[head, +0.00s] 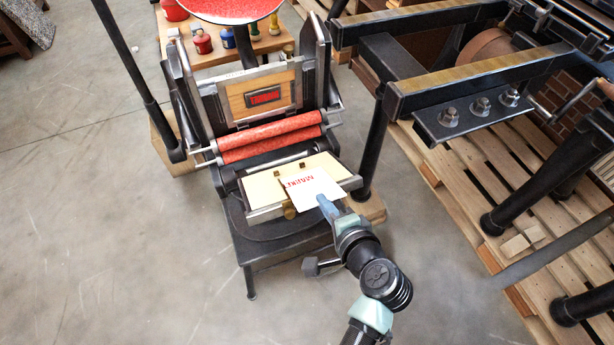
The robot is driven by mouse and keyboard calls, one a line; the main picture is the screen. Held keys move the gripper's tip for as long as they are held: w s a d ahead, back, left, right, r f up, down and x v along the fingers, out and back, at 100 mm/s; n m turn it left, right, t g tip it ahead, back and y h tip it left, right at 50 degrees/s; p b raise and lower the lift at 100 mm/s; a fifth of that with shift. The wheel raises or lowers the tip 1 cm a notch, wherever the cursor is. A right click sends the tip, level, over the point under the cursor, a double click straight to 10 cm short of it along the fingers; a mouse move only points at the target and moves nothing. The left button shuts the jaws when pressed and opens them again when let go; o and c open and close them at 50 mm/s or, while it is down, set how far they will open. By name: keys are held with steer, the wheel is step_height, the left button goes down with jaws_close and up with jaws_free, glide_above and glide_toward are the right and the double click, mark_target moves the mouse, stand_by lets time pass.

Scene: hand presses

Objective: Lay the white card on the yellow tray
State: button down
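The white card (309,186) carries red print and lies over the right front part of the press's pale yellow bed (262,189). It overhangs the bed's front edge; I cannot tell whether it touches the bed or hovers just above it. My gripper (325,203) has its blue fingertips at the card's front edge, overlapping it. Only the upper side of the fingers shows, so whether they are closed on the card is hidden. No separate yellow tray is clear to me in this view.
Behind the bed are red inked rollers (270,138) and an upright wooden block with red type (263,95). A round red ink disc (232,8) stands above. A larger black press on a pallet (470,170) fills the right. The floor at left (110,230) is clear.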

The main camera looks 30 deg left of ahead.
steer(key=shift+s+d+r, duration=0.15)
steer(key=shift+d, duration=0.05)
steer(key=r+p, duration=0.1)
steer(key=s+d+r+p, duration=0.1)
steer(key=r+p, duration=0.1)
steer(key=d+r+p, duration=0.1)
steer(key=p, duration=0.1)
steer(key=shift+s+r, duration=0.15)
steer(key=shift+s, duration=0.2)
